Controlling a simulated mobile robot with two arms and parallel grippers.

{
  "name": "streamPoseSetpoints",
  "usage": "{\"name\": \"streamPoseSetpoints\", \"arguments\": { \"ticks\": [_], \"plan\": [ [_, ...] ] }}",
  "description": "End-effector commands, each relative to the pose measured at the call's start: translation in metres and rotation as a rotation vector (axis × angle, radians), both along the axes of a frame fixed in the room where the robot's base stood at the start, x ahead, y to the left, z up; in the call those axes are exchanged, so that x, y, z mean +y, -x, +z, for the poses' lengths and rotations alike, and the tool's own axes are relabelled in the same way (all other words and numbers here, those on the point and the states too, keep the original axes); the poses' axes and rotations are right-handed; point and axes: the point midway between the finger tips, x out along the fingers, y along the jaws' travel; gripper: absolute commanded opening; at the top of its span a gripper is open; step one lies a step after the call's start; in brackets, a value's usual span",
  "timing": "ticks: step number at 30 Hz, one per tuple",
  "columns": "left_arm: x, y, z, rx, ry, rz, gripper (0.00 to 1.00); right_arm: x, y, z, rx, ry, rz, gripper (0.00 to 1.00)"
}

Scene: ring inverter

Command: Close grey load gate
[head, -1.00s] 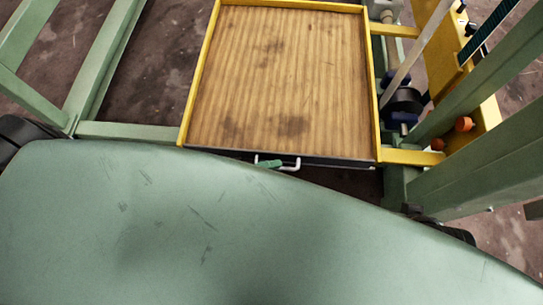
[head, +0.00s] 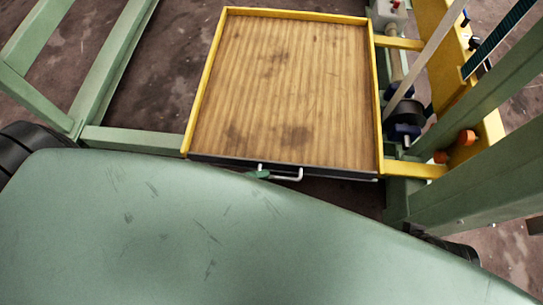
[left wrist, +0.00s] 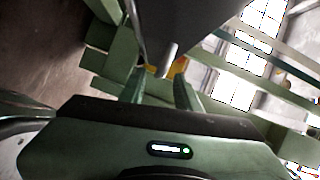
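The grey load gate (head: 330,171) shows as a thin dark strip along the front edge of the wood-floored tray (head: 285,85). Its pale handle (head: 287,177) sticks out toward me. In the head view only a green fingertip of my left gripper (head: 259,174) shows, at the handle's left end; my green body hides the rest. In the left wrist view both green fingers (left wrist: 160,92) stand apart. The handle's pale bar (left wrist: 169,58) lies between and just past their tips, below the dark gate panel (left wrist: 185,22). Contact is unclear. My right gripper is not in view.
Yellow rims (head: 205,85) border the tray. A green frame bar (head: 130,138) runs to its left. At right stand a green post (head: 470,185), a yellow beam (head: 440,60) and orange knobs (head: 466,137), leaving little room there.

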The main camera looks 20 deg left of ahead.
Motion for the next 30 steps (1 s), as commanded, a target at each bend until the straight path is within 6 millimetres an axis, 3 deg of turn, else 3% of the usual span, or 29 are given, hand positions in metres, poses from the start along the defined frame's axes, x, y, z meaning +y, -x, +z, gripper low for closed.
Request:
{"name": "streamPoseSetpoints", "arguments": {
  "ticks": [4, 9, 30],
  "plan": [
    [0.019, 0.015, 0.002, 0.001, -0.002, 0.001, 0.33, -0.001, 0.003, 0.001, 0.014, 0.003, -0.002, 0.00],
    [0.028, 0.022, 0.003, 0.000, 0.000, 0.000, 0.33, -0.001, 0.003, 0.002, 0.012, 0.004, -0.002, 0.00],
    [0.028, 0.022, 0.003, -0.001, -0.001, 0.000, 0.33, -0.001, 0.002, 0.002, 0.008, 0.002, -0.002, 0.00]
  ]
}}
